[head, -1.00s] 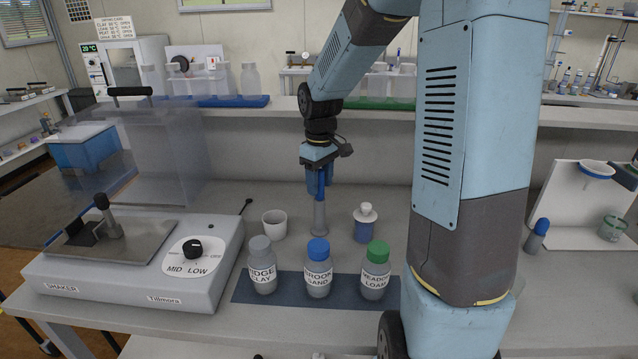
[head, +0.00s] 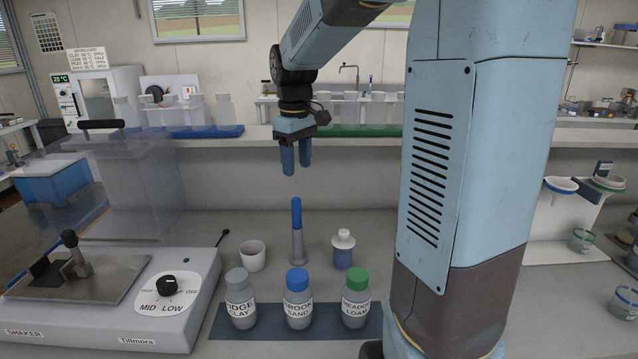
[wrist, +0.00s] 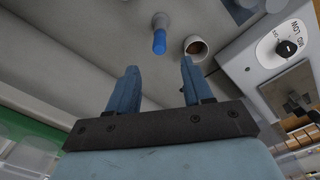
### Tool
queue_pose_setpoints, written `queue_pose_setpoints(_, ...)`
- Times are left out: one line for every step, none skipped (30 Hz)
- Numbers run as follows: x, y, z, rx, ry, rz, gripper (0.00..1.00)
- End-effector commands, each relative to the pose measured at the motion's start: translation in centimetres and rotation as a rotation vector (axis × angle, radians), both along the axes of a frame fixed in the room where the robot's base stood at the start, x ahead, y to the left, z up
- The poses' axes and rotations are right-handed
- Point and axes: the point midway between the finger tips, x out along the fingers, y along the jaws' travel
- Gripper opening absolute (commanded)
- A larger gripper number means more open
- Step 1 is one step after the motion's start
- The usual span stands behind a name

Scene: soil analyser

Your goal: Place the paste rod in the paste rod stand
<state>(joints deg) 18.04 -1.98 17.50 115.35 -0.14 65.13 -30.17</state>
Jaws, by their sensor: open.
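The paste rod (head: 296,212) shows as an upright blue shaft rising from a grey, flared piece (head: 297,246) on the bench. That piece looks like the paste rod stand; how deep the rod sits in it cannot be seen. My gripper (head: 288,172) is open and empty, above the rod with a clear gap between fingertips and rod top. In the wrist view, the blue rod end (wrist: 159,42) lies beyond the two parted fingers (wrist: 155,78), touching neither.
A white cup (head: 252,256) stands left of the rod and a white-topped blue bottle (head: 343,250) right. Three labelled bottles stand in front on a dark mat (head: 268,325). The shaker (head: 130,300) is at left; a shelf ledge (head: 230,142) runs behind.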

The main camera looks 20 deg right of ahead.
Motion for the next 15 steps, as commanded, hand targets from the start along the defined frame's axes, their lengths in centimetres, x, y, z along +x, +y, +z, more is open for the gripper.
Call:
queue_pose_setpoints(-0.9,0.2,0.5,-0.008,-0.019,-0.014,0.5)
queue_pose_setpoints(-1.5,0.3,0.7,-0.012,-0.029,-0.026,0.5)
queue_pose_setpoints(-2.3,0.4,1.1,-0.017,-0.046,-0.044,0.5)
queue_pose_setpoints(-3.0,0.5,1.3,-0.02,-0.058,-0.059,0.5)
queue_pose_setpoints(-3.6,0.5,1.5,-0.023,-0.071,-0.073,0.5)
queue_pose_setpoints(-4.4,0.6,1.8,-0.026,-0.089,-0.093,0.5)
queue_pose_setpoints(-5.1,0.6,2.1,-0.027,-0.102,-0.106,0.5)
queue_pose_setpoints(-5.7,0.7,2.2,-0.028,-0.115,-0.121,0.5)
queue_pose_setpoints(-6.6,0.7,2.4,-0.029,-0.132,-0.14,0.5)
queue_pose_setpoints(-7.2,0.8,2.6,-0.029,-0.146,-0.155,0.5)
queue_pose_setpoints(-7.8,0.8,2.7,-0.028,-0.16,-0.169,0.5)
queue_pose_setpoints(-8.7,0.8,2.9,-0.026,-0.177,-0.188,0.5)
queue_pose_setpoints(-9.4,0.8,3.0,-0.025,-0.19,-0.202,0.5)
queue_pose_setpoints(-10.0,0.8,3.1,-0.023,-0.204,-0.216,0.5)
queue_pose_setpoints(-10.8,0.8,3.2,-0.018,-0.222,-0.235,0.5)
